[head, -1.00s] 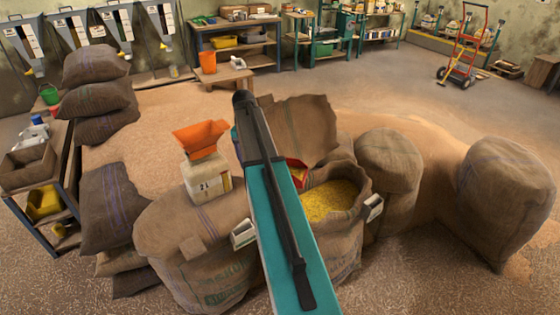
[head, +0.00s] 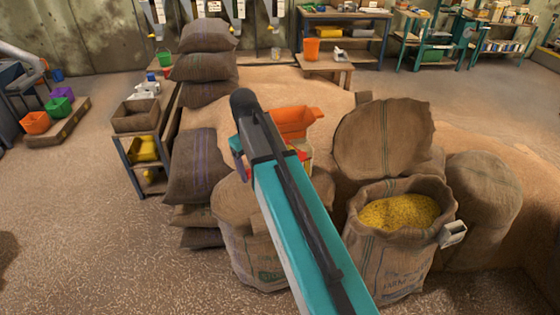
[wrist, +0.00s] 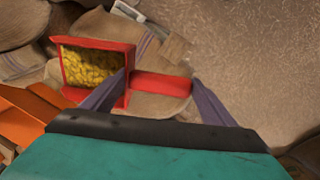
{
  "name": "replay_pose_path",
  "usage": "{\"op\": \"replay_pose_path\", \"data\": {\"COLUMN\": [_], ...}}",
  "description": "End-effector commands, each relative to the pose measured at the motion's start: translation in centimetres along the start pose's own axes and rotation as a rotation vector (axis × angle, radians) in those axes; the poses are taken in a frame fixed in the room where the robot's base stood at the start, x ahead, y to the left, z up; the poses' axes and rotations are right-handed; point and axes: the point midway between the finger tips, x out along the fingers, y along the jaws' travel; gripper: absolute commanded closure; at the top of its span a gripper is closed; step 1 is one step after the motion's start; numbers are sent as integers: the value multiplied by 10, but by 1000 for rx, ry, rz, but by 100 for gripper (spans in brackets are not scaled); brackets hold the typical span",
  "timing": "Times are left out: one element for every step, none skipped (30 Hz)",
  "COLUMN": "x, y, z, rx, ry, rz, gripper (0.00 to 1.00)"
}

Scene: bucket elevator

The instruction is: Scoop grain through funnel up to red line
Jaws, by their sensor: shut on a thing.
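My gripper (wrist: 160,84) is shut on the handle of a red scoop (wrist: 128,60), its purple fingers on both sides. The scoop's pan holds yellow grain (wrist: 90,64). In the head view my arm hides most of the scoop and gripper. The orange funnel (head: 296,121) sits on a pale container behind my arm; the container's label and any red line are hidden. The funnel also shows at the lower left of the wrist view (wrist: 22,122), close to the scoop. The open sack (head: 385,262) of yellow grain (head: 400,212) stands to the right of my arm.
Closed sacks stand under and beside my arm, and a stack of sacks (head: 205,90) rises at the left. A small shelf (head: 128,160) stands left of it. A closed sack (head: 485,200) stands at the right. The floor at the front left is clear.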

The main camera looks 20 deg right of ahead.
Motion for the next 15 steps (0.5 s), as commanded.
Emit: {"op": "replay_pose_path", "data": {"x": [-3, -4, -6, -7, -8, -9, -9, -10, -10, -10, -10, -10, -10, -10, -10], "y": [-13, -18, -25, -29, -32, -35, -37, -39, -40, -41, -41, -41, -41, -40, -40], "z": [-1, -1, -2, -3, -4, -4, -4, -5, -5, -5, -5, -5, -5, -5, -5], "rx": [-49, -76, -108, -127, -143, -161, -171, -179, -186, -189, -191, -191, -191, -190, -189], "ry": [8, 11, 15, 18, 20, 22, 23, 24, 25, 25, 25, 25, 25, 25, 25], "rz": [2, 3, 3, 4, 4, 4, 4, 5, 5, 5, 5, 5, 5, 5, 5], "gripper": [52, 52, 52, 52, 52, 52, 52, 52, 52, 52, 52, 52, 52, 52, 52]}}
